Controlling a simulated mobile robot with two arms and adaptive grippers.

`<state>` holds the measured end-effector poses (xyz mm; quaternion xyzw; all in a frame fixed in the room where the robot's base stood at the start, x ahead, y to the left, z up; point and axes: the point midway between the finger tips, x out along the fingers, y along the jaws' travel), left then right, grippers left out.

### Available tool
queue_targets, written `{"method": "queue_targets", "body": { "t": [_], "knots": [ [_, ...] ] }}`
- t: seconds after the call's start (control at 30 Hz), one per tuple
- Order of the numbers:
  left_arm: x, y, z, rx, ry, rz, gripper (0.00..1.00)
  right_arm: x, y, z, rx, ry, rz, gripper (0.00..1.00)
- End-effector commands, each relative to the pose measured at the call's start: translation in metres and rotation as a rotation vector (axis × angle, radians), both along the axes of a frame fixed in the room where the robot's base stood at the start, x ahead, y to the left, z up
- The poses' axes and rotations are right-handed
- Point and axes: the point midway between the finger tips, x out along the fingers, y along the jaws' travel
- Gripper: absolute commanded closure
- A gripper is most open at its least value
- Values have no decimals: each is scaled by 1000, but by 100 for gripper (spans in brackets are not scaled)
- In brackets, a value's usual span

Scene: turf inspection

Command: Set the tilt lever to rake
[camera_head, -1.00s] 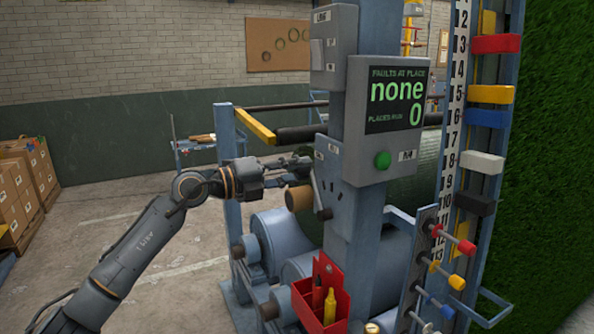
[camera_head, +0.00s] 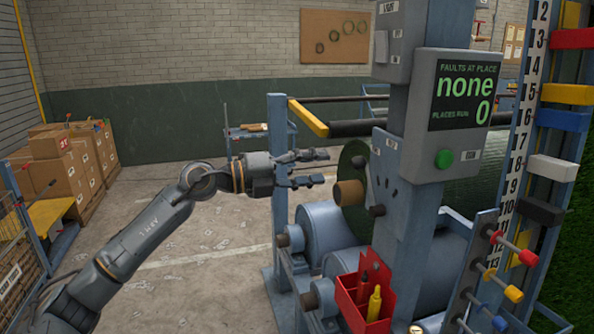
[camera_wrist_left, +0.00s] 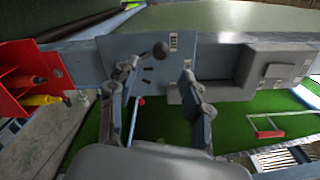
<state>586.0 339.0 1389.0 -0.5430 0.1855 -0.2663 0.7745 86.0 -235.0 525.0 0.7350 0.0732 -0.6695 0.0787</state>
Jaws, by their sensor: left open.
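The tilt lever with a dark ball knob (camera_head: 376,210) is on the side of the blue-grey post, below small labels. In the left wrist view the knob (camera_wrist_left: 160,48) shows just beyond and between the fingertips, beside a small label (camera_wrist_left: 173,42) too small to read. My left gripper (camera_head: 324,167) is open and empty, left of the post and apart from the lever. Its two spread fingers also show in the left wrist view (camera_wrist_left: 158,68). I cannot read which setting the lever is at. My right gripper is not in view.
A control box (camera_head: 467,115) with a green button (camera_head: 444,158) reads "none" and "0". A red holder (camera_head: 351,301) with a yellow marker hangs low on the post. Grey rollers (camera_head: 325,232) and a brown cylinder (camera_head: 349,192) are close by.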

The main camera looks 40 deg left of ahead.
Motion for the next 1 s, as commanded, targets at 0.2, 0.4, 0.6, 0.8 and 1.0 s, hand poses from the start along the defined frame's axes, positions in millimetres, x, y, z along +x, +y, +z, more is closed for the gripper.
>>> {"method": "queue_targets", "body": {
  "t": [0.2,0.4,0.6,0.8,1.0],
  "knots": [
    [-20,15,-2,1,4,-1,51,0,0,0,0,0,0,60],
    [-28,22,-1,-1,1,-1,51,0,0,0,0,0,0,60],
    [-30,23,0,0,0,-1,51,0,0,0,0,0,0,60],
    [-30,23,0,0,0,-1,51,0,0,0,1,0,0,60],
    [-29,23,0,0,0,-1,51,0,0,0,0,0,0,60]
  ]
}}
